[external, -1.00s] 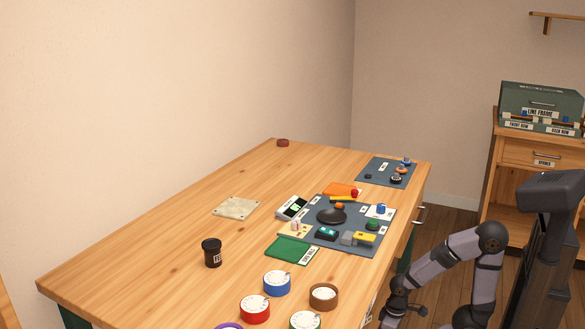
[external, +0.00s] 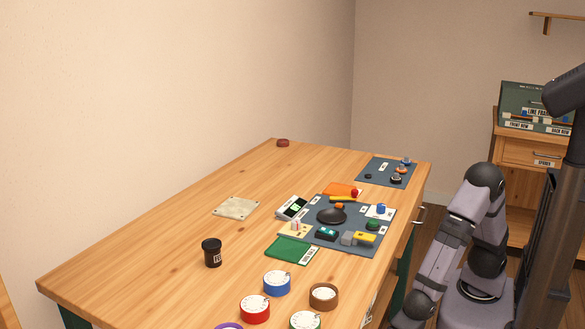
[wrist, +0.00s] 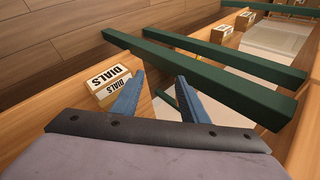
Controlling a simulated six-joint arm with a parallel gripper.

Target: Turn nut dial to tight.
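Several round dials with white faces stand at the near end of the table in the external view: a blue one (external: 277,283), a red one (external: 255,309), a brown one (external: 323,296), a green one (external: 305,321) and a purple one (external: 229,326), the last two cut off by the frame edge. Their markings are too small to read, so I cannot tell which is the nut dial. My gripper (wrist: 160,76) shows two blue fingers, apart with nothing between them. It is low beside the table, away from the dials.
In the wrist view, a label reading DIALS (wrist: 112,82) is by the left finger, and dark green bars (wrist: 200,77) cross ahead. On the table (external: 150,265) are a black jar (external: 212,253), a green mat (external: 290,251) and a grey mat (external: 300,215) with small items.

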